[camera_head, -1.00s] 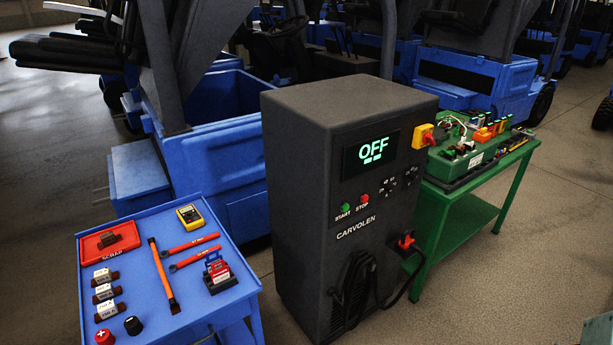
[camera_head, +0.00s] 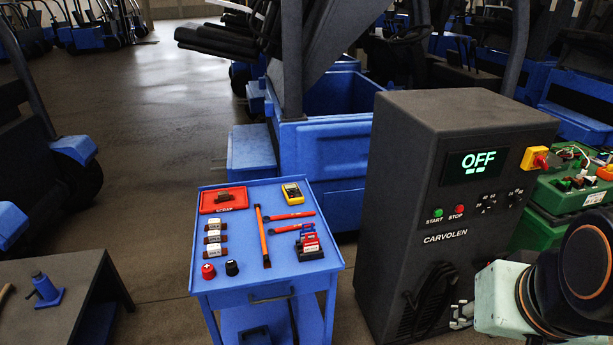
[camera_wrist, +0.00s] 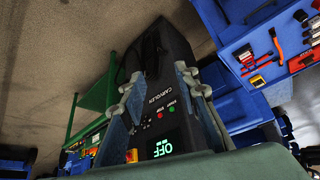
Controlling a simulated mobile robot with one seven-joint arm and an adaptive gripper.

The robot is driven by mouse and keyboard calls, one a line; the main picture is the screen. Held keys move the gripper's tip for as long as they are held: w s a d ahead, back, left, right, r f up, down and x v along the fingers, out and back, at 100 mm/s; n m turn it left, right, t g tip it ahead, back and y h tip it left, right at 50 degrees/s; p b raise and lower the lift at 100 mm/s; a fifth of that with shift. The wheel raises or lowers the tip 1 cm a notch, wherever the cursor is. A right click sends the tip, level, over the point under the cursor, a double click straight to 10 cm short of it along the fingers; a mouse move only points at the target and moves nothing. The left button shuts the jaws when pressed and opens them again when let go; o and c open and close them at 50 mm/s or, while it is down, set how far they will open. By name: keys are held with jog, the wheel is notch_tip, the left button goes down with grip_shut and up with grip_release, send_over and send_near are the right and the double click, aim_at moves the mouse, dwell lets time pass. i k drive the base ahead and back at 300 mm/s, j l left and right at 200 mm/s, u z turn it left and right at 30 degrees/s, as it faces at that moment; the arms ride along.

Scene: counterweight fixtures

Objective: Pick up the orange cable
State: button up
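A long thin orange piece with dark ends (camera_head: 262,236) lies across the middle of the blue cart top. It is the closest match to an orange cable, but I cannot tell if it is a cable or a bar. It also shows in the wrist view (camera_wrist: 276,42). My gripper (camera_head: 461,316) is at the lower right of the head view, in front of the dark charger and apart from the cart. In the wrist view its two fingers (camera_wrist: 158,76) are spread with the charger seen between them, and nothing is held.
Open floor lies left of the cart.

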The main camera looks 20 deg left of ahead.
aim_at(267, 264)
jog(key=u, duration=1.15)
jog(key=i+j, duration=0.1)
jog(key=i, duration=0.25)
